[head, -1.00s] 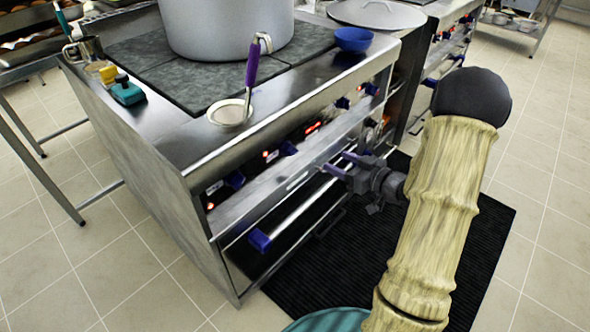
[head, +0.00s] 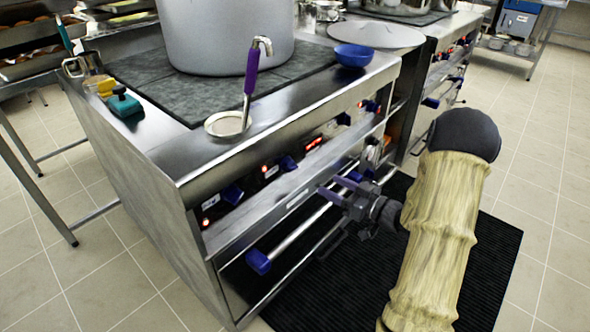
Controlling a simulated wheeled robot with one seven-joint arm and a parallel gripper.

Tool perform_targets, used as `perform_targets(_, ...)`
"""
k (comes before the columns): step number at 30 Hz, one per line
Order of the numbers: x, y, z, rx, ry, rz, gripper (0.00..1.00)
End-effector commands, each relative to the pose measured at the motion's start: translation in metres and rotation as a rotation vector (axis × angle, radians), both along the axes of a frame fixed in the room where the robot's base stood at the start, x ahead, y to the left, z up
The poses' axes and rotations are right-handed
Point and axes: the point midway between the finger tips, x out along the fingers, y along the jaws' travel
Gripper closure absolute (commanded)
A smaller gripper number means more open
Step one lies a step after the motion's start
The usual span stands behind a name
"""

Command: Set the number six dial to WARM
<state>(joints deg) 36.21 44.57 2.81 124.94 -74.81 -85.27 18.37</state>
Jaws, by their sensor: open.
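The numbers and the WARM marks are too small to read, so I cannot tell which dial is number six. My gripper (head: 331,187) is open and empty, with its fingers pointing left toward the stove front, below the dial row. It looks apart from the dials. My arm and gripper hide part of the lower front.
A rail with a blue end (head: 258,262) runs along the lower stove front. A large pot (head: 225,35), a purple-handled skimmer (head: 229,123) and a blue bowl (head: 353,55) are on top. A black mat (head: 470,270) covers the floor in front.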

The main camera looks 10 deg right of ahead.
Motion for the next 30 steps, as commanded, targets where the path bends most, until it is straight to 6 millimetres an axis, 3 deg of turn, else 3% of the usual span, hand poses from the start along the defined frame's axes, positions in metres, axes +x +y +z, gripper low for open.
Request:
perform_targets(21, 0.095, 0.081, -0.001, -0.001, -0.003, 0.003, 0.41)
perform_targets(30, 0.104, 0.088, 0.0, 0.0, 0.0, 0.001, 0.41)
